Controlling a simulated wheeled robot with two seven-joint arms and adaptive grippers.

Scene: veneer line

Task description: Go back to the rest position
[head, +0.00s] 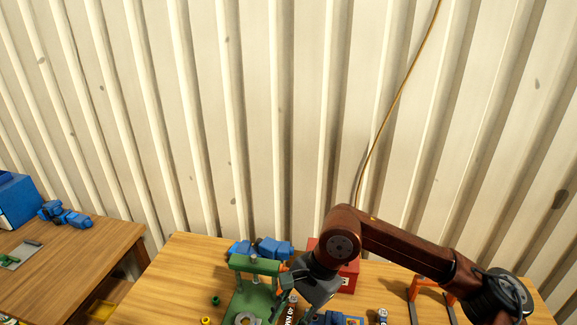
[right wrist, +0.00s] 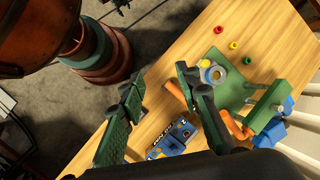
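My right arm comes in from the right in the head view, bent over the table. Its dark gripper (head: 303,288) hangs just right of the green fixture (head: 252,304), and its fingertips are hard to make out there. In the right wrist view the two green fingers of my right gripper (right wrist: 155,80) stand wide apart with nothing between them, above the table's edge. The green fixture with its orange handle also shows in that view (right wrist: 238,92), to the right of the fingers. My left gripper is in neither view.
Blue parts (head: 262,248) and a red box (head: 345,278) stand behind the fixture. An orange frame (head: 430,284) stands at the right. A blue block (right wrist: 180,135) lies near the fingers. A second table (head: 75,262) is at left. A ribbed wall (head: 255,120) closes the back.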

